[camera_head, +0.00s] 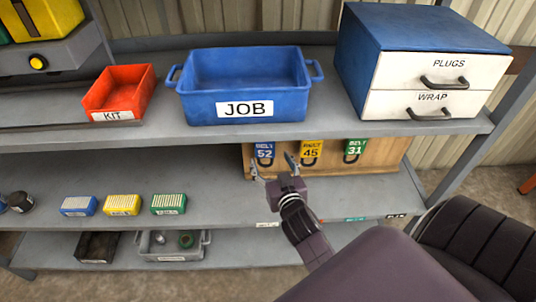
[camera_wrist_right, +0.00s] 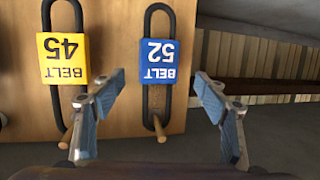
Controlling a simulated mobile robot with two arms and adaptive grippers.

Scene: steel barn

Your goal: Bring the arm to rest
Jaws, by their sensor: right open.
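My right gripper (camera_head: 275,170) is open and empty in front of the wooden belt board (camera_head: 376,172) on the middle shelf. In the right wrist view its two fingers (camera_wrist_right: 162,120) are spread apart. The blue tag BELT 52 (camera_wrist_right: 158,61) hangs on a black belt over a peg, between and beyond the fingers; it also shows in the head view (camera_head: 264,151). The yellow tag BELT 45 (camera_head: 311,150) hangs beside it and shows in the wrist view (camera_wrist_right: 63,58). The green tag BELT 31 (camera_head: 355,147) hangs further right. My left gripper is not in view.
The top shelf holds an empty-looking blue JOB bin (camera_head: 245,85), a red KIT bin (camera_head: 119,91) and a drawer unit (camera_head: 423,67). Small blue, yellow and green boxes (camera_head: 122,205) stand on the middle shelf. A grey tray (camera_head: 171,245) sits below. A dark seat (camera_head: 478,240) is at right.

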